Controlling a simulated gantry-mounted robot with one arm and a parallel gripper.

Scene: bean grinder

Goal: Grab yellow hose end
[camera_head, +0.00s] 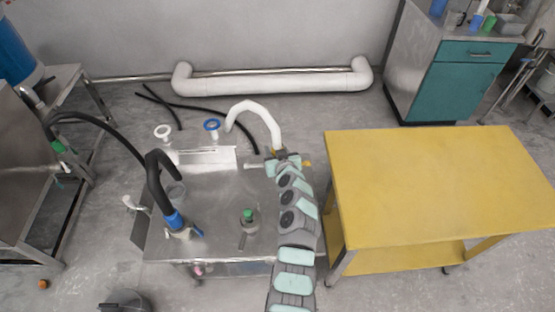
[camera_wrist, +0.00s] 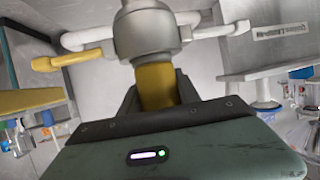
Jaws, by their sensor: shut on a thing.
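My gripper (camera_wrist: 157,98) is shut on the yellow hose end (camera_wrist: 156,80) in the wrist view, with one dark finger on each side of it. A grey metal coupling (camera_wrist: 148,34) sits just beyond the yellow part, with a yellow lever (camera_wrist: 58,62) to its left. In the head view a white hose (camera_head: 262,112) arches up and comes down to my gripper (camera_head: 281,157), at the right back of the steel table (camera_head: 210,205). The yellow end is mostly hidden behind my gripper there.
A yellow table (camera_head: 430,185) stands close on the right of my arm. A black hose with a blue cuff (camera_head: 174,220) and a green-topped valve (camera_head: 248,215) are on the steel table. A thick white pipe (camera_head: 270,85) runs along the back wall.

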